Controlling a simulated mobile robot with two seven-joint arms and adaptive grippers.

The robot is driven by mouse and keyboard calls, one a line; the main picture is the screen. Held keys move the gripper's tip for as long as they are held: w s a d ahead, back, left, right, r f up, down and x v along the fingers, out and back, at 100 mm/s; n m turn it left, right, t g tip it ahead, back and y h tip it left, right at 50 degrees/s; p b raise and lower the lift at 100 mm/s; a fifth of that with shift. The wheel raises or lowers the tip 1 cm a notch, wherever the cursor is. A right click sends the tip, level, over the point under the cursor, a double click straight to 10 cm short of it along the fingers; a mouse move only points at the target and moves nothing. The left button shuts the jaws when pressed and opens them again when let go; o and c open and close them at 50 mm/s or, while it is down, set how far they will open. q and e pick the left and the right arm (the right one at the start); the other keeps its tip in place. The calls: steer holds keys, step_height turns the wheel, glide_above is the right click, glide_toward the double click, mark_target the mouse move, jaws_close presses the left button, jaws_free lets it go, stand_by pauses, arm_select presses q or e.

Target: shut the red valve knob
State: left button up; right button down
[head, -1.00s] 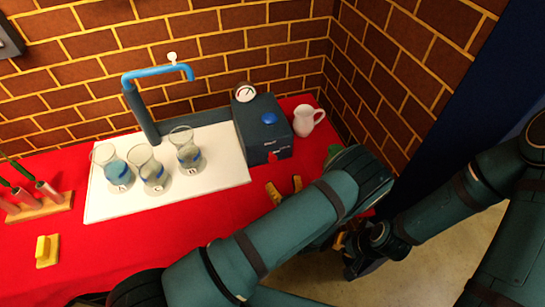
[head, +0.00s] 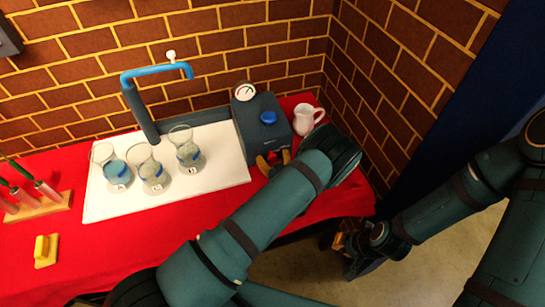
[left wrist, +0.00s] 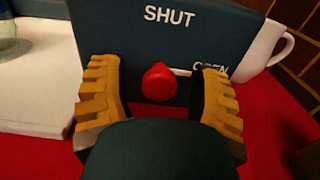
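The red valve knob (left wrist: 158,82) is on the front face of a dark blue-grey box (head: 258,128). In the left wrist view, a white mark extends right from the knob toward the word OPEN, and SHUT is printed above it. My left gripper (head: 274,159) is open at the box's front. In the left wrist view, its yellow fingers (left wrist: 160,95) stand either side of the knob, with gaps between. My right gripper (head: 341,240) is low beyond the table edge, its opening unclear.
A gauge (head: 244,91) and a blue knob (head: 268,117) are on the box. A white jug (head: 307,118) stands right of it. Several labelled flasks (head: 152,172) stand on a white board (head: 218,178) at left, under a blue tap (head: 150,74).

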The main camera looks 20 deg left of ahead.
arm_select(q)
jaws_close()
steer(key=shift+n, duration=0.3)
steer(key=n+b, duration=0.1)
steer(key=n, duration=0.4)
steer(key=shift+a+f+b, duration=0.1)
steer(key=shift+b, duration=0.25)
steer(key=n+b, duration=0.1)
steer(key=n, duration=0.4)
steer(key=shift+s+f+b, duration=0.1)
steer(key=shift+b, duration=0.2)
steer(key=n+b, duration=0.1)
steer(key=n, duration=0.1)
steer(key=shift+n, duration=0.3)
steer(key=n+b, duration=0.3)
steer(key=n, duration=0.1)
steer(key=shift+n, duration=0.3)
